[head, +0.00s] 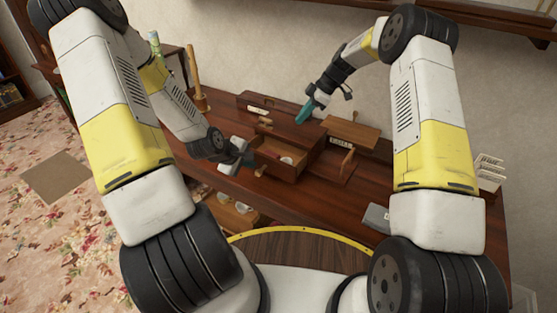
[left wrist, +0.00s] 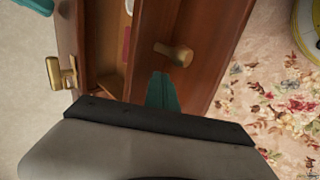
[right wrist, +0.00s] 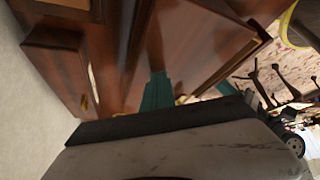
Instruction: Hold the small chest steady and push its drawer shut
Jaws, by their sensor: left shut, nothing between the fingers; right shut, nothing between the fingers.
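The small brown wooden chest (head: 298,132) stands on the dark wooden table. Its drawer (head: 277,168) is pulled out, with a small red item and something pale inside. In the left wrist view the drawer front (left wrist: 205,45) has a brass knob (left wrist: 175,53). My left gripper (head: 251,160) is shut and empty at the drawer front; its teal fingertips (left wrist: 162,90) are close by the knob, contact unclear. My right gripper (head: 304,113) is shut and empty, pointing down at the top of the chest; its fingertips (right wrist: 157,92) appear at or just above the wood.
A wooden box with a raised lid (head: 350,133) stands right of the chest. A wooden post (head: 194,75) stands at the back left. A grey item (head: 377,217) lies at the front right, and a white rack (head: 488,172) stands at the right edge. The table front is mostly clear.

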